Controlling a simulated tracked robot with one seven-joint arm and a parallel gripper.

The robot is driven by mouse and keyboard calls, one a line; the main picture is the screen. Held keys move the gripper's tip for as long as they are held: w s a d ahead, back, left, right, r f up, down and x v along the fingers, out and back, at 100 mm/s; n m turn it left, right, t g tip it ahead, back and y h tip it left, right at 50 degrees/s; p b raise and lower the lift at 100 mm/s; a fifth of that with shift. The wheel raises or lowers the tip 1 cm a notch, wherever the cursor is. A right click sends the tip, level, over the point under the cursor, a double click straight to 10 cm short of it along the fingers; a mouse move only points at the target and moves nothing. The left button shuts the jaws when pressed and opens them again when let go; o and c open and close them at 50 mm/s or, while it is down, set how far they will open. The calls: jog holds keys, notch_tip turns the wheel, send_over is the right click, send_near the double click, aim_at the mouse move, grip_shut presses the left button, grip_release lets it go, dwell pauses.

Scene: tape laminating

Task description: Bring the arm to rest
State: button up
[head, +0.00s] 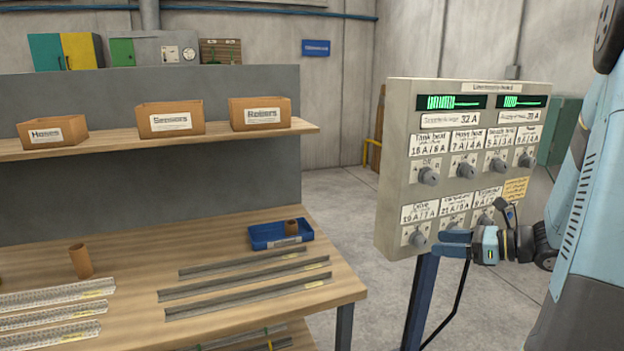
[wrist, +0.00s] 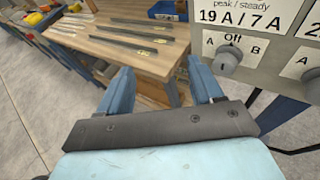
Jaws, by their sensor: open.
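My gripper (head: 455,243) is in front of the lower part of the grey control panel (head: 395,165) at the right of the head view, its jaws pointing left. In the wrist view my gripper (wrist: 161,84) has its two blue fingers well apart, with nothing between them. A panel knob (wrist: 229,61) marked Off, A and B is to the right of the fingers, apart from them. The same lower-left knob (head: 417,239) shows in the head view. My arm hides part of the panel's lower right.
A wooden workbench (head: 240,315) with metal strips, a brown cup (head: 80,261) and a blue tray (head: 279,235) stands to the left. A shelf (head: 105,147) above it holds labelled boxes. Blue posts (head: 419,300) carry the panel. Clear floor lies between bench and panel.

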jog(key=s+a+r+n+g+h, duration=0.2)
jog(key=s+a+n+g, duration=0.1)
jog(key=s+a+n, duration=0.3)
jog(key=s+a+r+n+g+h, duration=0.3)
jog(key=s+a+n, duration=0.15)
jog(key=n, duration=0.25)
jog(key=s+d+r+n+t+h, duration=0.2)
jog(key=s+r+n+h, duration=0.5)
jog(key=n, duration=0.5)
jog(key=shift+s+d+r+t, duration=0.4)
jog(key=shift+s+t, duration=0.1)
jog(key=shift+t, duration=0.3)
jog(key=shift+c, duration=0.4)
